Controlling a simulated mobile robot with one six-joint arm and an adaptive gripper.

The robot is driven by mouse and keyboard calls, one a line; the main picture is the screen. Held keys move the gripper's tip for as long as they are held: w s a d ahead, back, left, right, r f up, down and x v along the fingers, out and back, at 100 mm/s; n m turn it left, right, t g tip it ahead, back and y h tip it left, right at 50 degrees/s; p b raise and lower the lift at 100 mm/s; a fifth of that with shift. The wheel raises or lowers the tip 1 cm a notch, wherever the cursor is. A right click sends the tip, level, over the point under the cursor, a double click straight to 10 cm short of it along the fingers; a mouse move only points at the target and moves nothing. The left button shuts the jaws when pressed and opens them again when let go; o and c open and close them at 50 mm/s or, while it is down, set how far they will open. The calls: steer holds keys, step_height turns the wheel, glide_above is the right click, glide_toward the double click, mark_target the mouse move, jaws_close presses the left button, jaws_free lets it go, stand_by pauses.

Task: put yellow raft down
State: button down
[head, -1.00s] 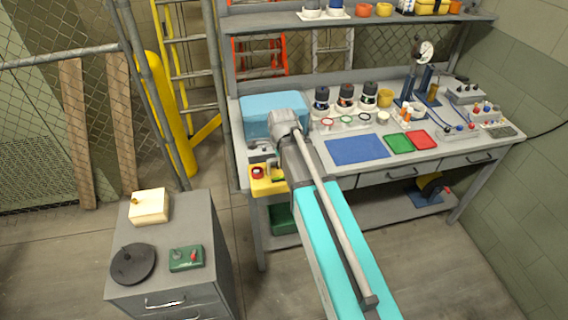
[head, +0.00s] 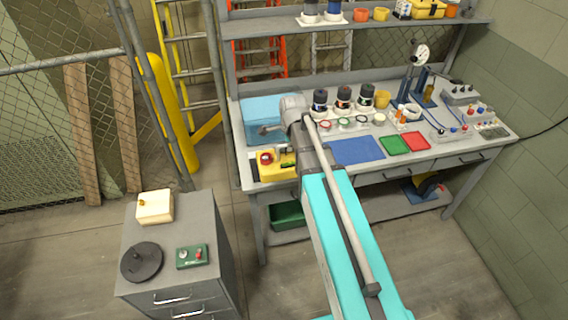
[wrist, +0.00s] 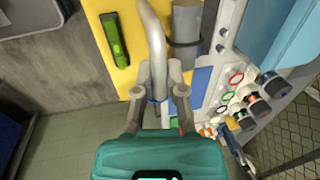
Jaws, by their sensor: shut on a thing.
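My gripper (wrist: 165,98) is shut on the grey looped handle of the yellow raft (wrist: 136,55) in the wrist view. The raft carries a green part (wrist: 114,40) and a grey cylinder. In the head view the yellow raft (head: 268,172) is over the front left corner of the workbench, in front of the blue tank (head: 255,108). A red round part shows on it. My arm hides its right side, and my fingers are hard to make out there. I cannot tell whether the raft touches the bench top.
The grey workbench (head: 440,157) has a blue mat (head: 358,150), a green mat (head: 393,145) and a red mat (head: 416,141) to the right. Several dark-topped jars stand behind. A grey cabinet (head: 205,225) with items on top stands at the left.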

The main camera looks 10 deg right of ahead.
steer(key=shift+w, duration=0.1)
steer(key=w+f+b, duration=0.9)
steer(key=w, duration=0.4)
steer(key=shift+a, duration=0.4)
steer(key=shift+b+x, duration=2.1)
steer(key=shift+s, duration=0.1)
steer(key=c, duration=0.7)
jaws_free()
